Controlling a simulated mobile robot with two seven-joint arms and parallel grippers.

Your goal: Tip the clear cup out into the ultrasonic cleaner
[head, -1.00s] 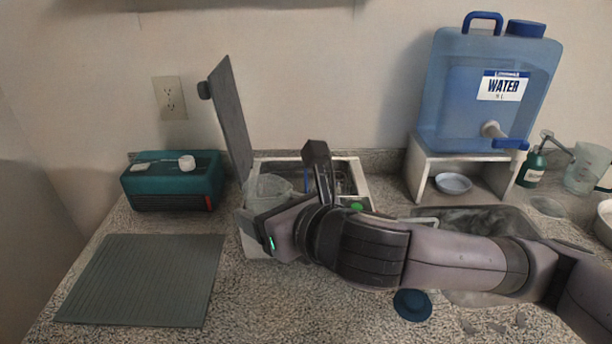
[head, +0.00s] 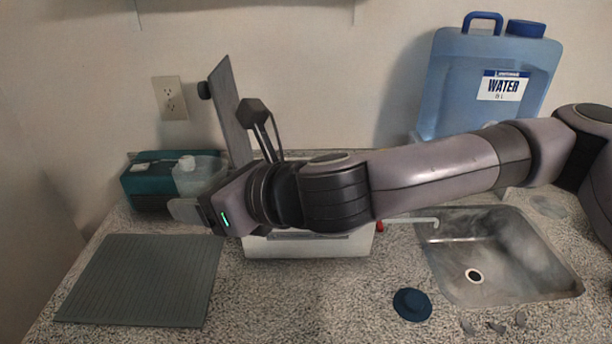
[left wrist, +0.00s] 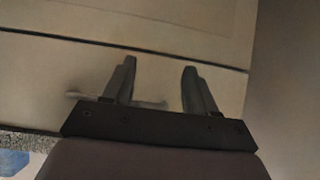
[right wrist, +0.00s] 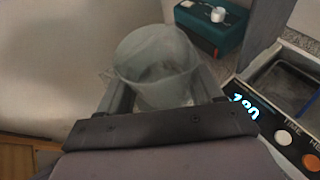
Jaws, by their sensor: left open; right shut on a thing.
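The clear cup (head: 205,174) is in my right gripper (head: 190,208), held in the air left of the ultrasonic cleaner and in front of the teal box in the head view. In the right wrist view the cup (right wrist: 155,58) sits between the fingers, its mouth visible; I cannot tell whether anything is inside. The white ultrasonic cleaner (head: 305,246) stands behind my right arm, its grey lid (head: 231,112) raised. Its lit display (right wrist: 243,105) shows in the right wrist view. My left gripper (left wrist: 160,72) is open and empty, facing a pale panel with seams.
A teal box (head: 145,190) stands at the back left, with a grey ribbed mat (head: 140,280) in front. A sink (head: 500,255), a blue stopper (head: 412,304) and a blue water container (head: 485,90) are on the right. Counter in front of the cleaner is clear.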

